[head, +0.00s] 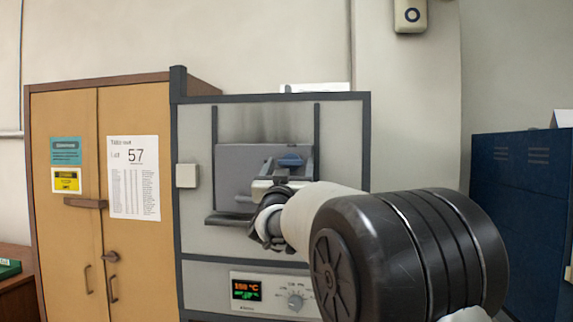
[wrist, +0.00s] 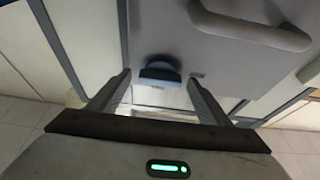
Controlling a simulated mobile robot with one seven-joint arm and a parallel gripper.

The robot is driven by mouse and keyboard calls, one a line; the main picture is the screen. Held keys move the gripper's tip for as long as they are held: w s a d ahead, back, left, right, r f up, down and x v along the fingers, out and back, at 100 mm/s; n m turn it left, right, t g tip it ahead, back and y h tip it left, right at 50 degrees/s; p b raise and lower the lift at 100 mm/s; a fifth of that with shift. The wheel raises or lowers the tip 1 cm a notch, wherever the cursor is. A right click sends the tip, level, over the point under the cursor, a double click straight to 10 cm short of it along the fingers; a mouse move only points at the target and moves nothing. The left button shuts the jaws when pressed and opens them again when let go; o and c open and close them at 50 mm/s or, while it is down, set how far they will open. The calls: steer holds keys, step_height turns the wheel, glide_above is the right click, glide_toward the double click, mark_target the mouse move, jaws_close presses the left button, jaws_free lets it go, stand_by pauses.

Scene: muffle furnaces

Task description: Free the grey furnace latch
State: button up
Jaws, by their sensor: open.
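The grey furnace (head: 200,240) stands in the middle of the head view, its grey door (head: 240,160) closed as far as I can see. A small dark blue-grey latch piece (head: 290,160) sticks out from the door; it also shows in the wrist view (wrist: 160,74). My gripper (wrist: 159,78) is open, with one finger on each side of the latch piece and visible gaps between. In the head view my gripper (head: 284,172) is in front of the door, and my arm hides the door's lower right. I cannot tell whether the fingertips reach past the latch.
A curved door handle (wrist: 250,28) is close at upper right in the wrist view. A control panel with a lit display (head: 246,290) sits below the door. A tan cabinet (head: 65,225) stands left, a dark blue cabinet (head: 520,190) right.

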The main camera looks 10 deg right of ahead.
steer(key=shift+w, duration=0.2)
steer(key=shift+c, duration=0.2)
steer(key=c, duration=1)
